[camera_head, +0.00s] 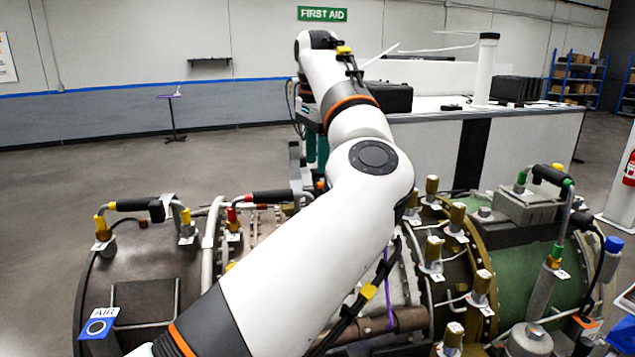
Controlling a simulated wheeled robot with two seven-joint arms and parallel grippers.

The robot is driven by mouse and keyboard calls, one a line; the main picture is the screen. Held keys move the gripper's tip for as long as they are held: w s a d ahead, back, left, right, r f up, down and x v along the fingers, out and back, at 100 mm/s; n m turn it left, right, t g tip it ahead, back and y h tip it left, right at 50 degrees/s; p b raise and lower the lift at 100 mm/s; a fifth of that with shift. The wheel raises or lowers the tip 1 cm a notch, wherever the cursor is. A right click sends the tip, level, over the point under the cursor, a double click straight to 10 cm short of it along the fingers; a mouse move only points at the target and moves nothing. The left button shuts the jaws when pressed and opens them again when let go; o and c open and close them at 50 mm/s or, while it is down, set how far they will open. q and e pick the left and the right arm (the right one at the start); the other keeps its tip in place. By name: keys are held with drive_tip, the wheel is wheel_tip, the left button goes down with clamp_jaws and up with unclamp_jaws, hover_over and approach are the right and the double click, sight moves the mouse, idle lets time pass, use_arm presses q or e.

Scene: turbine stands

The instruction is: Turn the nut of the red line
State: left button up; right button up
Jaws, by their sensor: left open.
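The red line is a black hose (272,196) with a red nut (232,215) at its left end, on the turbine's middle section. Its right end is partly hidden by my left arm. My left arm crosses the view from the bottom and reaches over the turbine. My left gripper (316,163) hangs behind the arm, its teal fingers pointing down, open, above and behind the right end of the red line. The forearm hides part of it, and I cannot tell if it touches anything. My right gripper is not in view.
The turbine (140,275) fills the foreground. A yellow-marked line (140,204) is at left, a green-marked line (552,176) at right, with a blue cap (613,243) beyond. Several brass fittings stand on the turbine. A long counter (530,135) is behind.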

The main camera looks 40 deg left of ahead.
use_arm(q)
wheel_tip(320, 180, down, 12)
drive_tip(key=n+p, duration=0.2)
drive_tip(key=shift+a+n, duration=0.15)
drive_tip(key=shift+n, duration=0.15)
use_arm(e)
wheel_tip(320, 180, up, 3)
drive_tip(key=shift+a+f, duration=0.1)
use_arm(q)
clamp_jaws()
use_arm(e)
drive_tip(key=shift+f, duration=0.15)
